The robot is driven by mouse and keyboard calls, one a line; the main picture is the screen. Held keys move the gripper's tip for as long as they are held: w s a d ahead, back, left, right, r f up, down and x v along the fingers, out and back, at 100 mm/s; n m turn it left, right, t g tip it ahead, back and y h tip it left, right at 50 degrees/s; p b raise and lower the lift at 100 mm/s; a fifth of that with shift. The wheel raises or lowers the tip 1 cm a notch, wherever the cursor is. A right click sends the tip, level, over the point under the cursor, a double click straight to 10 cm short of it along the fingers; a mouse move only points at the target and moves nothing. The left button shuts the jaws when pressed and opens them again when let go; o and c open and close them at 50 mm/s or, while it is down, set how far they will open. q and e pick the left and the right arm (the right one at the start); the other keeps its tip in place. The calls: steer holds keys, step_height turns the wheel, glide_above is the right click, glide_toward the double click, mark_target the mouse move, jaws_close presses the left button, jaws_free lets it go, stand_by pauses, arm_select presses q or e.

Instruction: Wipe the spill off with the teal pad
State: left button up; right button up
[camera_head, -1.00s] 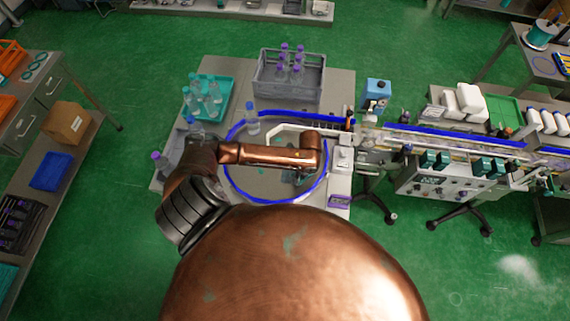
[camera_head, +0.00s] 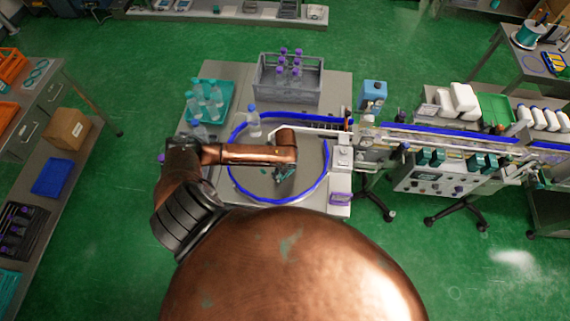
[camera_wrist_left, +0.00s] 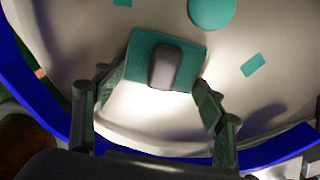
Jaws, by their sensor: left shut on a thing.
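The teal pad (camera_wrist_left: 139,58) with its dark grey handle block (camera_wrist_left: 166,67) is in the left wrist view. My left gripper (camera_wrist_left: 152,88) is shut on it, with one finger at each side of the pad. The pad is low over or on the pale round table (camera_wrist_left: 60,20); contact is unclear. Teal marks lie on that surface: a large round one (camera_wrist_left: 211,10), a small rectangle (camera_wrist_left: 252,65) and one at the top edge (camera_wrist_left: 122,2). I cannot tell which is the spill. In the head view my left gripper (camera_head: 283,174) is over the round table (camera_head: 250,183). My right gripper is not seen.
A blue rail (camera_head: 236,185) rings the round table. A clear bottle (camera_head: 253,121) stands at its far left. A teal tray of bottles (camera_head: 223,88) and a grey crate (camera_head: 288,90) stand behind. A conveyor (camera_head: 440,139) runs off right.

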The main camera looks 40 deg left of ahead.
arm_select(q)
step_height(320, 180, up, 2)
steer(key=shift+r+p, duration=0.25)
steer(key=shift+p, duration=0.15)
steer(key=shift+w+d+r+p, duration=0.1)
steer(key=shift+r+p, duration=0.45)
steer(key=shift+p, duration=0.2)
step_height(320, 180, up, 2)
steer(key=shift+r+p, duration=0.1)
steer(key=shift+p, duration=0.65)
steer(key=shift+r, duration=1.1)
steer(key=shift+d, duration=0.1)
